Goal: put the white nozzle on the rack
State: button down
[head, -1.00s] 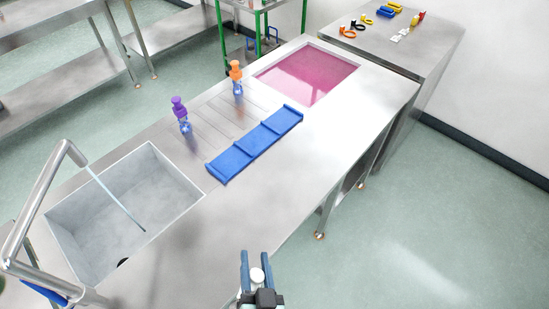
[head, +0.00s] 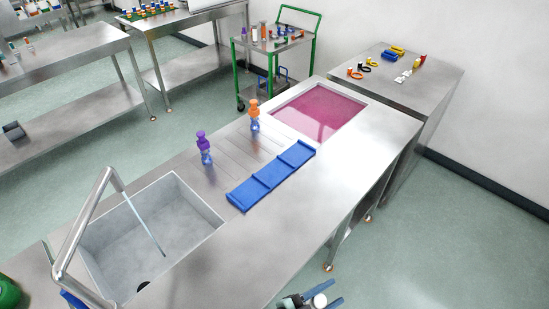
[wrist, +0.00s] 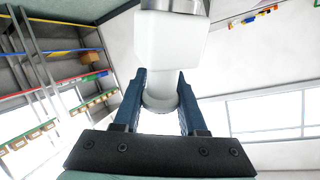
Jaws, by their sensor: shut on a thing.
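The white nozzle (wrist: 172,40) is between the blue fingers of my gripper (wrist: 161,100) in the wrist view. Its narrow lower part is gripped and its wide square part stands out past the fingertips. In the head view my gripper (head: 318,301) is at the bottom edge, over the floor side of the steel counter, with a white tip of the nozzle (head: 320,299) between the fingers. A flat blue divided tray (head: 270,178) lies on the counter, well beyond my gripper; I cannot tell if it is the rack.
A purple-capped bottle (head: 203,148) and an orange-capped bottle (head: 254,115) stand behind the blue tray. A sink (head: 190,205) with a tall tap (head: 75,235) is at left. A pink panel (head: 318,110) and a side table (head: 430,90) are farther back. The counter's near right part is clear.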

aim_at(269, 176)
jog(key=i, duration=1.35)
jog(key=i+l+z, duration=0.2)
jog(key=l, duration=0.2)
